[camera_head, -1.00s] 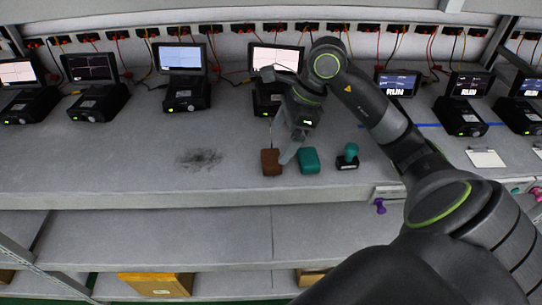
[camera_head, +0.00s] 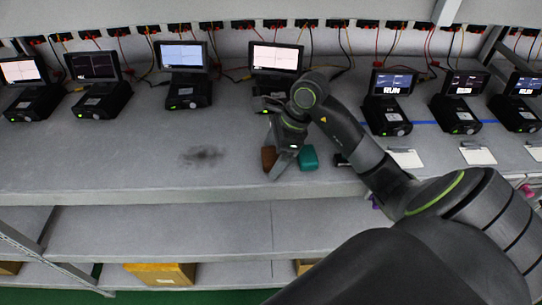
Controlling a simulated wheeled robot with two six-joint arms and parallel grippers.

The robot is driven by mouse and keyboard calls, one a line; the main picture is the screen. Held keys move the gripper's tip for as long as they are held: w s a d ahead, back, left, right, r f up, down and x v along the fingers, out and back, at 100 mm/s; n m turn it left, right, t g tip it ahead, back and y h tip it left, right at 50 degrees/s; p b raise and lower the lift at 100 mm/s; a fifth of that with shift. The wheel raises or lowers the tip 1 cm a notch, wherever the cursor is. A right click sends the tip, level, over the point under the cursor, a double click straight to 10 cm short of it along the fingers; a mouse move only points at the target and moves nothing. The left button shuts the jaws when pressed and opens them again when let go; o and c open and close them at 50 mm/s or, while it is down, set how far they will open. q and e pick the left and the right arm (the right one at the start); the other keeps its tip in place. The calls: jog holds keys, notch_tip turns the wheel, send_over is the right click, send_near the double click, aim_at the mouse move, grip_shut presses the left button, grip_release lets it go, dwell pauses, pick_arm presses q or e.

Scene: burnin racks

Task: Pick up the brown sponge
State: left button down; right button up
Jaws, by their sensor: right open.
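The brown sponge (camera_head: 268,158) lies on the grey bench top near its front edge, partly hidden by my right gripper. My right gripper (camera_head: 275,165) points down at the sponge, with one finger in front of its right side. The other finger is hard to make out. The jaws are open, and the sponge appears to rest on the bench. A teal block (camera_head: 309,158) sits just right of the gripper. My left gripper is not in view.
A dark smudge (camera_head: 203,156) marks the bench to the left. A dark-based object (camera_head: 341,160) is mostly hidden behind my right arm. Several devices with screens (camera_head: 187,88) line the back. White cards (camera_head: 405,158) lie at right. The front left of the bench is clear.

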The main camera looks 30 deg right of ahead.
aim_at(274, 154)
jog(key=c, duration=1)
jog(key=shift+c, duration=0.3)
notch_tip(274, 154, up, 8)
jog(key=b, duration=0.3)
jog(key=shift+r, duration=1.05)
jog(key=o, duration=0.4)
jog(key=c, duration=0.3)
